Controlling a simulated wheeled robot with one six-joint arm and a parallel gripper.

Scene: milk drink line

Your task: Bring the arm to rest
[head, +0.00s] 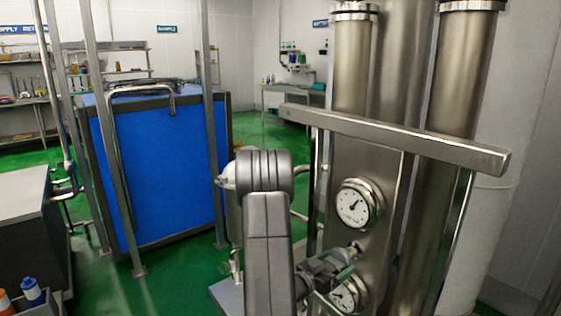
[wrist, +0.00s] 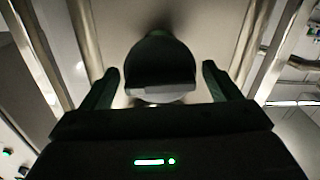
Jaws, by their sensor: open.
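My gripper (wrist: 160,82) shows in the wrist view with its two dark fingers spread wide apart. A dark, rounded part with a pale lower edge (wrist: 160,75) lies in the picture between the fingers. No finger visibly touches it, and I cannot tell what it is or how far off it is. In the head view my grey arm rises from the bottom middle, bent at a rounded joint, in front of the steel column unit. Dark fittings beside the arm sit close to the lower gauge (head: 347,296).
The steel column unit (head: 372,180) with an upper gauge (head: 359,204) and a slanting steel bar (head: 400,138) stands close on the right. A blue panelled unit (head: 160,170) in a steel frame stands left. Green floor (head: 180,285) is open between them. Bottles (head: 32,290) stand lower left.

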